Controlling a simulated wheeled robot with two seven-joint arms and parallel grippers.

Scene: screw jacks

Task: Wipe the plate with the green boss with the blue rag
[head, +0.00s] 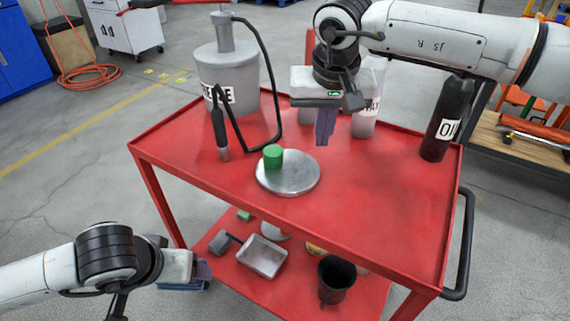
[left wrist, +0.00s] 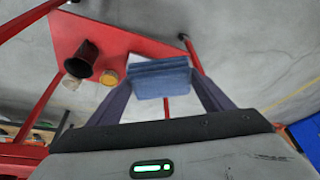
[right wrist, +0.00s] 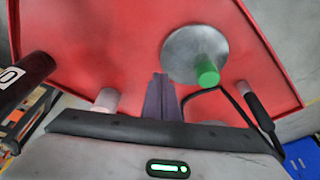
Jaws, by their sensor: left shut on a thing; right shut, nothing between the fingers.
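The round grey metal plate (head: 289,184) lies on the red cart top, with a green boss (head: 273,156) standing near its rim. Both also show in the right wrist view, the plate (right wrist: 184,52) and the boss (right wrist: 207,72). The blue rag (left wrist: 162,77) is folded between the fingers of my left gripper (left wrist: 163,88), which is shut on it. In the head view that rag (head: 203,274) is at the lower left, beside the cart and below its top. My right gripper (head: 325,128) is shut and empty above the cart top, behind and right of the plate.
A grey grease bucket (head: 229,75) with a black hose and nozzle (head: 220,130) stands behind the plate. A black oil bottle (head: 446,120) stands at the right and a pale bottle (head: 366,110) at the back. The lower shelf holds a grey tray (head: 262,256) and a black mug (head: 334,278).

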